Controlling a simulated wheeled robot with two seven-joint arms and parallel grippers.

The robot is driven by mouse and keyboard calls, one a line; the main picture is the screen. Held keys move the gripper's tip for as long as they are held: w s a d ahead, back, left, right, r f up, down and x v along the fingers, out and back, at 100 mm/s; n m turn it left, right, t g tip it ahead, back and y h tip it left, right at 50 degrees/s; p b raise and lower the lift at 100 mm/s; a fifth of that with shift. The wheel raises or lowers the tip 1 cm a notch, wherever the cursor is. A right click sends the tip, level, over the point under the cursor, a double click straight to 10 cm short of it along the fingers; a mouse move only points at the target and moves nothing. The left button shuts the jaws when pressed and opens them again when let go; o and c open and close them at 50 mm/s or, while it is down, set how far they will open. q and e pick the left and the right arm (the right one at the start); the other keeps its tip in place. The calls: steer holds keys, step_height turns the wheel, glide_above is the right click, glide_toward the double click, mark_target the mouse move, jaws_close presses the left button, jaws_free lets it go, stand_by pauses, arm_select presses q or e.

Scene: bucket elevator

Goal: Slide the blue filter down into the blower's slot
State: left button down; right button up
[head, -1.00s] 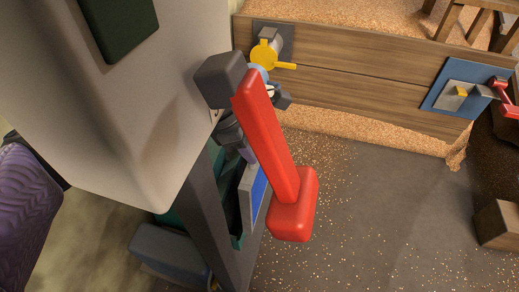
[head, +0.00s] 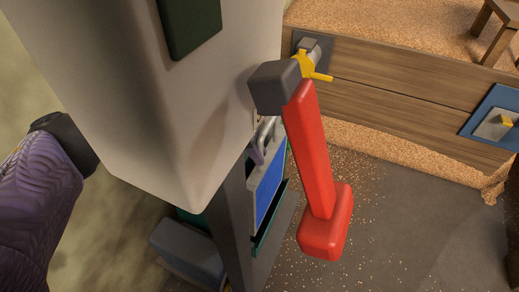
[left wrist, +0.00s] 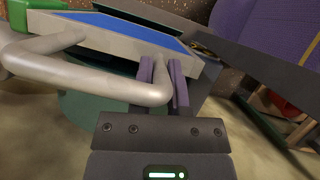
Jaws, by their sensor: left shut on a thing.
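The blue filter (head: 267,188) is a flat blue panel in a grey frame with a pale bar handle. It stands upright at the blower (head: 272,235), whose dark slot shows beside its lower edge. How deep it sits in the slot I cannot tell. In the left wrist view the filter (left wrist: 125,27) shows its blue face and bent handle at the top. My left gripper (left wrist: 164,82) has its purple fingers shut on that handle. In the head view only a bit of the left gripper (head: 258,154) shows beyond the cabinet. My right gripper is out of view.
A wooden bin wall (head: 400,80) with a yellow valve (head: 312,70) stands behind. The speckled floor at lower right is clear.

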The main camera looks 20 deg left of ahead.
mark_target(258, 168)
arm_select(q)
steer(key=shift+f+b, duration=0.8)
steer(key=shift+f, duration=0.75)
steer(key=shift+f+b, duration=0.45)
steer(key=shift+f, duration=0.5)
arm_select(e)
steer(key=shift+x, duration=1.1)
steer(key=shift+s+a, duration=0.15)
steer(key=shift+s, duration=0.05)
arm_select(q)
steer(key=shift+f+b, duration=1.2)
steer(key=shift+f, duration=1.15)
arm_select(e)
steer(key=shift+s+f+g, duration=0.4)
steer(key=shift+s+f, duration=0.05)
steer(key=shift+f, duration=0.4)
arm_select(q)
steer(key=shift+r, duration=0.1)
